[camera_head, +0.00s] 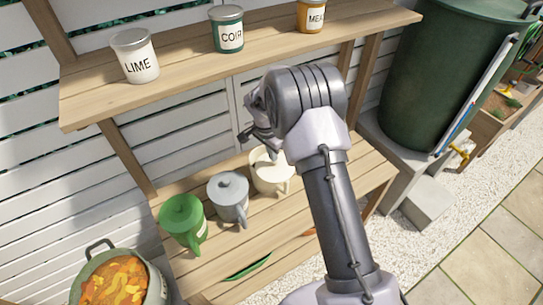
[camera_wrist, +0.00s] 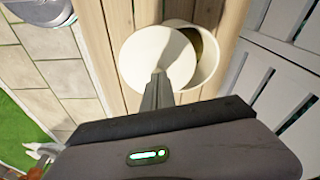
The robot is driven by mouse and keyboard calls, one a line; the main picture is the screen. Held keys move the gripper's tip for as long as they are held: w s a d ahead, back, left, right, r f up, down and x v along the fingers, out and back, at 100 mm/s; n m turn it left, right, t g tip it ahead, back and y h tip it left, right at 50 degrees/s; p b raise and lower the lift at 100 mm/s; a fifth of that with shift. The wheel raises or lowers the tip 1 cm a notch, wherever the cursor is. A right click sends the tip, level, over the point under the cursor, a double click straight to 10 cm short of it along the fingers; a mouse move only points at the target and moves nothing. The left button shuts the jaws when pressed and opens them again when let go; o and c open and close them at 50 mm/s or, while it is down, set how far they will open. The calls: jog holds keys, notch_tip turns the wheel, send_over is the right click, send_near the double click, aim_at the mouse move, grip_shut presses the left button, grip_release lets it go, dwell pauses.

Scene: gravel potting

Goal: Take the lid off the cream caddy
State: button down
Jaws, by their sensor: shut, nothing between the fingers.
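The cream caddy (camera_head: 272,180) stands on the lower wooden shelf, partly hidden behind my arm. In the wrist view its open rim and inner wall (camera_wrist: 212,62) show, with something brown inside. Its round cream lid (camera_wrist: 140,52) sits off-centre to the left in that view, covering part of the mouth. I cannot tell whether the lid lies flat or tilts. My gripper (camera_wrist: 158,75) is shut, its fingertips over the lid with nothing held. In the head view my gripper is mostly hidden by my wrist.
A grey lidded caddy (camera_head: 228,198) and a green one (camera_head: 183,220) stand left of the cream caddy on the lower shelf. LIME (camera_head: 136,58), COIR (camera_head: 227,32) and MEAL (camera_head: 311,15) tins stand on the upper shelf. A green barrel (camera_head: 440,75) stands right.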

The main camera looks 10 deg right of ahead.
jog(key=shift+s+f, duration=0.2)
jog(key=shift+f, duration=0.05)
